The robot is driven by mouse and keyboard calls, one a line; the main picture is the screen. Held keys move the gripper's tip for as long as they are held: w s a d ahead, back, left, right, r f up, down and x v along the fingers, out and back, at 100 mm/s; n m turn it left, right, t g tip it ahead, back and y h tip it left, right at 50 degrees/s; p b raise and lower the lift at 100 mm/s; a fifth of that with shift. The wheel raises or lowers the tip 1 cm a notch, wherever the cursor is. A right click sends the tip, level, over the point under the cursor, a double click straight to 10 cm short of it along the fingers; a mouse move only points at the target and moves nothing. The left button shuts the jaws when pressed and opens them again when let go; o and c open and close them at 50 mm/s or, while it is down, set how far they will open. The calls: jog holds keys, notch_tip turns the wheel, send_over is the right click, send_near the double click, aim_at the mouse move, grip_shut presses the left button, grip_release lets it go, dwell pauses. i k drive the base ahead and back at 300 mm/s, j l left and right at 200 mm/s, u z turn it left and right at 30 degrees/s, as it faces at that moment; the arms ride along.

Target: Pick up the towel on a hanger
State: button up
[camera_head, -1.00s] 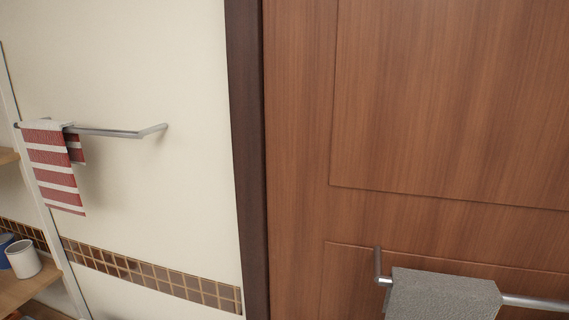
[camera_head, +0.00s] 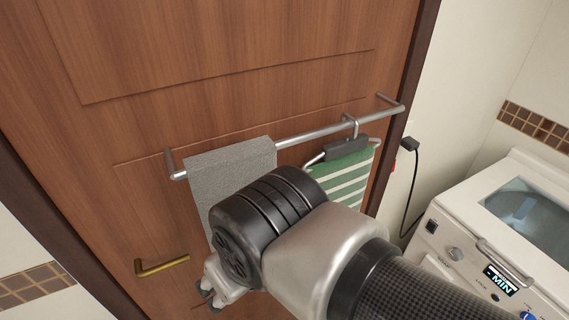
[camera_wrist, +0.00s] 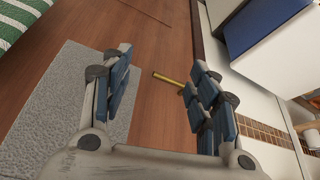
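The green and white striped towel (camera_head: 346,177) hangs on a hanger (camera_head: 346,148) hooked over the metal bar on the door. My arm hides its lower part in the head view. A corner of it shows at the top left of the wrist view (camera_wrist: 22,22). A grey towel (camera_head: 232,170) hangs directly on the bar, left of the hanger; it also shows in the wrist view (camera_wrist: 62,108). My gripper (camera_wrist: 160,82) is open and empty in front of the door, near the grey towel and apart from the striped towel. In the head view my arm mostly hides it.
The metal bar (camera_head: 310,132) runs across the brown door (camera_head: 215,60). A brass handle (camera_head: 160,266) sits low on the door at left. A white washing machine (camera_head: 470,235) stands at right, with a black cord (camera_head: 412,190) on the wall beside it.

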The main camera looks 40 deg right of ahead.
aim_at(344, 176)
jog(key=z, duration=5.1)
jog(key=u, duration=0.45)
jog(key=j+u, duration=0.1)
jog(key=u, duration=0.35)
jog(key=k+j+u, duration=0.1)
jog(key=u, duration=0.75)
jog(key=j+u, duration=0.15)
jog(key=u, duration=0.3)
jog(key=j+u, duration=0.1)
jog(key=u, duration=0.75)
